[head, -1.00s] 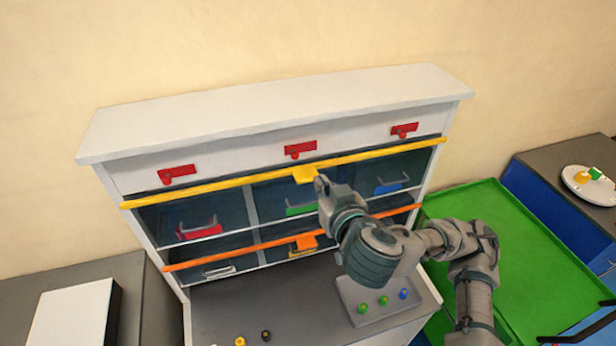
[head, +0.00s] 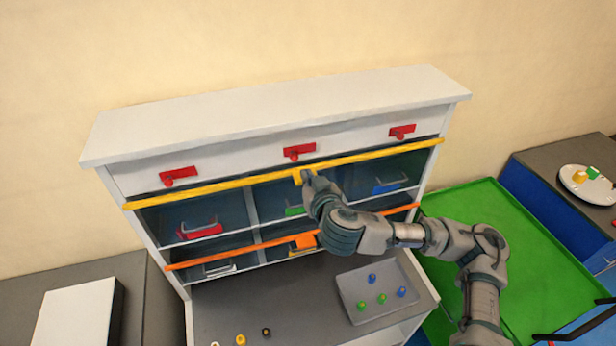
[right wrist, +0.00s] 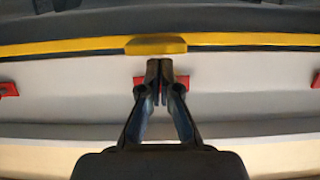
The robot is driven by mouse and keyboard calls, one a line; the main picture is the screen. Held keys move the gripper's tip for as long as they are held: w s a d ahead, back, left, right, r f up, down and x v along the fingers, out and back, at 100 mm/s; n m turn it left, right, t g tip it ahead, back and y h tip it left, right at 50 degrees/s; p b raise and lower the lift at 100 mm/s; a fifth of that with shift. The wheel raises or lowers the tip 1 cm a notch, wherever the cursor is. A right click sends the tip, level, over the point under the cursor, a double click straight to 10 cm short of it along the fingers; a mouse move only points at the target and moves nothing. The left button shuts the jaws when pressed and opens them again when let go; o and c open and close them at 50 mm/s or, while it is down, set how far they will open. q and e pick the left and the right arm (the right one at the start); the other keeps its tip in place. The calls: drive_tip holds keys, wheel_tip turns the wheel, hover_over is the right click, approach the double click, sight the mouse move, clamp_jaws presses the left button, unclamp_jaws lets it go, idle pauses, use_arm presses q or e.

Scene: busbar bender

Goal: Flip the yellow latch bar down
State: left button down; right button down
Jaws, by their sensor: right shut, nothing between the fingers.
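The yellow latch bar (head: 220,184) runs across the cabinet front just under the red latches, with a small yellow tab (head: 298,176) at its middle. In the right wrist view the bar (right wrist: 60,46) and its tab (right wrist: 156,45) cross the top of the picture. My right gripper (head: 308,178) is at the tab in the head view. In the right wrist view its fingers (right wrist: 160,72) are shut together and empty, with their tips close to the tab's edge; I cannot tell whether they touch it. My left gripper is out of view.
Red latches (head: 299,152) sit on the white cabinet (head: 270,115) above the bar. An orange bar (head: 230,250) crosses lower down. A grey tray (head: 345,290) with coloured pegs lies on the counter. A green surface (head: 550,260) is at right.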

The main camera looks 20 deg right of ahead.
drive_tip(key=shift+d+f, duration=0.2)
drive_tip(key=shift+d, duration=0.05)
